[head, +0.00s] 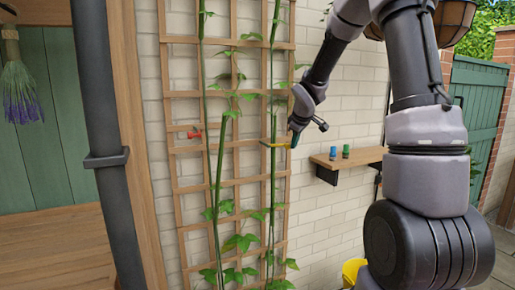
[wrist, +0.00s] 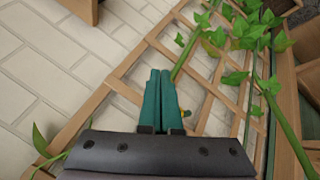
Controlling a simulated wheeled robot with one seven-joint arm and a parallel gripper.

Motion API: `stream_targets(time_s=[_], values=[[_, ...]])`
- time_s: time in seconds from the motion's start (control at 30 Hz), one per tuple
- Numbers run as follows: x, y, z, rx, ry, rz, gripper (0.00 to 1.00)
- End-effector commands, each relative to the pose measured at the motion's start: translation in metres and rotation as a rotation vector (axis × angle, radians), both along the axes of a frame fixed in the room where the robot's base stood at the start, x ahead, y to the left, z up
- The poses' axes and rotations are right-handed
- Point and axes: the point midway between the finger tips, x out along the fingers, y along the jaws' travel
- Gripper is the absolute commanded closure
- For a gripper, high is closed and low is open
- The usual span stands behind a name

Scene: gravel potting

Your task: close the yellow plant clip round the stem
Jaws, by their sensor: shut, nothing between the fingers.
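The yellow plant clip (head: 275,145) lies across the right-hand green stem (head: 273,178) at mid-height on the wooden trellis. I cannot tell whether it is closed round the stem. Contact cannot be told.
The trellis (head: 236,41) stands against a pale brick wall. A red clip (head: 194,134) sits on its left side by another stem (head: 221,155). A blue clip (head: 332,153) and a green clip (head: 346,151) stand on a wooden shelf (head: 350,160) to the right. Leaves crowd the stems.

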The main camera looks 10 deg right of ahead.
Motion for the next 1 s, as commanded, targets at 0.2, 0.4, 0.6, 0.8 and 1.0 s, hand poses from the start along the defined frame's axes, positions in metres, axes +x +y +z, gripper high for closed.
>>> stream_targets(time_s=[0.2,0.4,0.6,0.8,1.0], values=[[0.011,-0.005,0.000,-0.001,0.001,0.001,1.00],[0.016,-0.007,0.000,0.000,0.001,0.000,1.00],[0.018,-0.007,0.000,0.000,0.001,0.000,1.00],[0.018,-0.007,0.000,0.000,0.001,0.000,1.00],[0.018,-0.007,0.000,0.000,0.001,0.000,1.00]])
